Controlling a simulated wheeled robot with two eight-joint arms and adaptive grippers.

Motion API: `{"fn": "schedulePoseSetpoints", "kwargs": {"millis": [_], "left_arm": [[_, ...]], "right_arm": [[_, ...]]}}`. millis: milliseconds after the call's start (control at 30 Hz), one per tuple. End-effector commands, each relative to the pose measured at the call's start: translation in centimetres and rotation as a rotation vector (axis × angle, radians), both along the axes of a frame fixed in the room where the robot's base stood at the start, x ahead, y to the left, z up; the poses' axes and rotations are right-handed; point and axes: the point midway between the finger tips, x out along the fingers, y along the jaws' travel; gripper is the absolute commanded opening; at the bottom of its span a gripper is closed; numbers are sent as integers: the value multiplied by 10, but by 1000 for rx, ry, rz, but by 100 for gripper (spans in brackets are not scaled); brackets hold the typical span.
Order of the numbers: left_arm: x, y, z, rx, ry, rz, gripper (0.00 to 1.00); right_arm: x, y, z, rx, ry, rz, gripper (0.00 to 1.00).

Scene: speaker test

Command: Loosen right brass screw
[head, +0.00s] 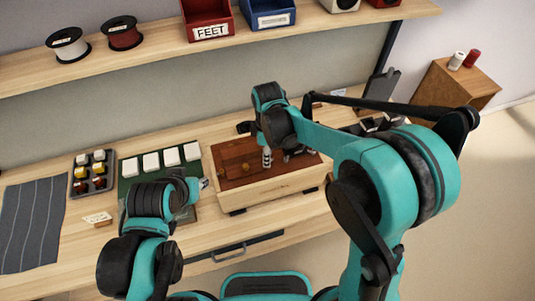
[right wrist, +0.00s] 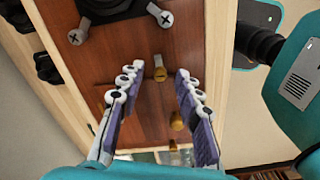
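The wooden speaker box (head: 270,190) with a red-brown panel (head: 232,178) lies on the bench. A brass screw (head: 246,167) shows on the panel's left part. My right gripper (head: 277,157) is over the panel's right part. In the right wrist view my right gripper (right wrist: 157,78) is open, fingers wide apart. More brass pieces (right wrist: 177,122) lie farther along the panel. Which is the task's right screw is unclear.
A green mat with white blocks (head: 152,163), a tray of small coloured parts (head: 90,172) and a dark striped cloth (head: 33,222) lie left of the box. Silver cross-head screws (right wrist: 165,18) sit beside a black part on the panel. Bins and spools stand on the shelf.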

Motion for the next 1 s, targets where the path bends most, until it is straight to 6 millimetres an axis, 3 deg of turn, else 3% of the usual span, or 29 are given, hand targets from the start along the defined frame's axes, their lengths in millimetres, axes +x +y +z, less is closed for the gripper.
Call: {"fn": "schedulePoseSetpoints", "kwargs": {"millis": [233, 700, 1000], "left_arm": [[0, 0, 0, 0, 0, 0, 34], [0, 0, 0, 0, 0, 0, 34], [0, 0, 0, 0, 0, 0, 34]], "right_arm": [[0, 0, 10, 0, 0, 0, 34], [0, 0, 102, 0, 0, 0, 34], [0, 0, 120, 0, 0, 0, 34]]}}
